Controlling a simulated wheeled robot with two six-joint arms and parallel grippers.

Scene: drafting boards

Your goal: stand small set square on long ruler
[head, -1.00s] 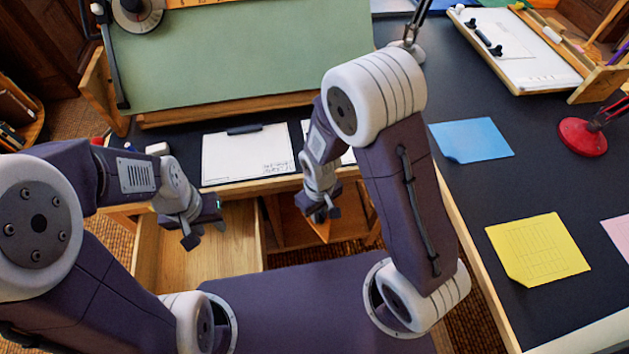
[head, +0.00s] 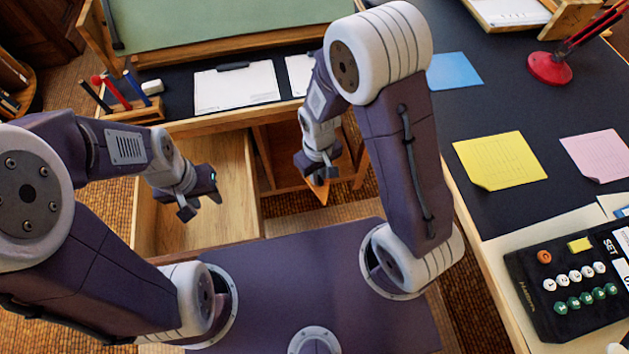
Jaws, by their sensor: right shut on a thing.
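My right gripper (head: 318,174) hangs over the gap in front of the desk, near the open wooden compartment. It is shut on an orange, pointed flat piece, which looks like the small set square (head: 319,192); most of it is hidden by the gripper. My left gripper (head: 200,206) is over the open drawer to the left, its fingers apart and nothing seen between them. I cannot make out a long ruler in this view.
The open drawer (head: 205,232) looks empty where it shows. White sheets (head: 237,90) and a pen stand (head: 135,110) lie on the back desk.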

